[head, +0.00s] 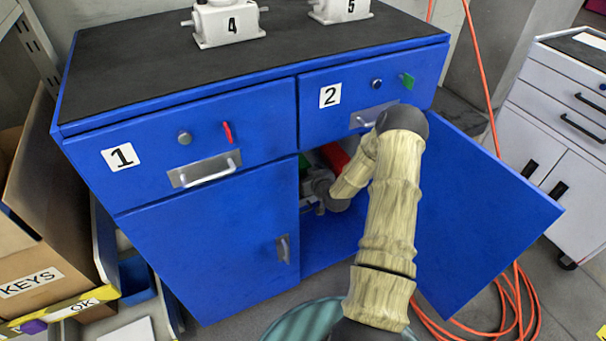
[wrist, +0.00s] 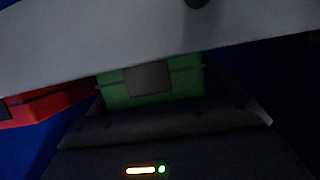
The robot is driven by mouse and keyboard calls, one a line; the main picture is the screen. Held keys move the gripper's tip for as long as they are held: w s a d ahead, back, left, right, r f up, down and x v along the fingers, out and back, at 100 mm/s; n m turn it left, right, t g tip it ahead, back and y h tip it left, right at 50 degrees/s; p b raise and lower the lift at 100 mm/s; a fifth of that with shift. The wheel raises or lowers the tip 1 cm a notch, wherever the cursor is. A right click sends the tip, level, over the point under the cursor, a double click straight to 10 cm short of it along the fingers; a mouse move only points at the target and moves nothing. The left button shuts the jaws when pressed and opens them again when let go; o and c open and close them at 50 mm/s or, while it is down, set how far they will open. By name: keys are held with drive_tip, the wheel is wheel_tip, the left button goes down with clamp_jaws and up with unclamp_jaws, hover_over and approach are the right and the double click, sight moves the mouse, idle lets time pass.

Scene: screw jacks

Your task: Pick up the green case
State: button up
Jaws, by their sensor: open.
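The green case (wrist: 135,95), with a grey patch on its front, shows in the wrist view just beyond the dark body of my gripper (wrist: 165,118). Its top and bottom are partly covered. In the head view only a sliver of green (head: 303,167) shows inside the cabinet under drawer 2. My gripper (head: 318,192) is inside that open compartment, near the green. It is open, with nothing seen held. The wrist view is dark, and I cannot tell whether the jaws are around the case or short of it.
A red case (wrist: 45,106) stands left of the green one in the wrist view. A pale band (wrist: 90,50) crosses above both. The blue cabinet door (head: 480,215) stands open to the right of my arm. Drawers 1 (head: 200,145) and 2 (head: 350,95) are shut above.

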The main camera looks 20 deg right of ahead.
sight(305, 172)
drive_tip(key=c, duration=1.4)
drive_tip(key=shift+r, duration=0.1)
wheel_tip(305, 172, up, 10)
drive_tip(key=shift+f+p, duration=0.1)
drive_tip(key=shift+p, duration=1.1)
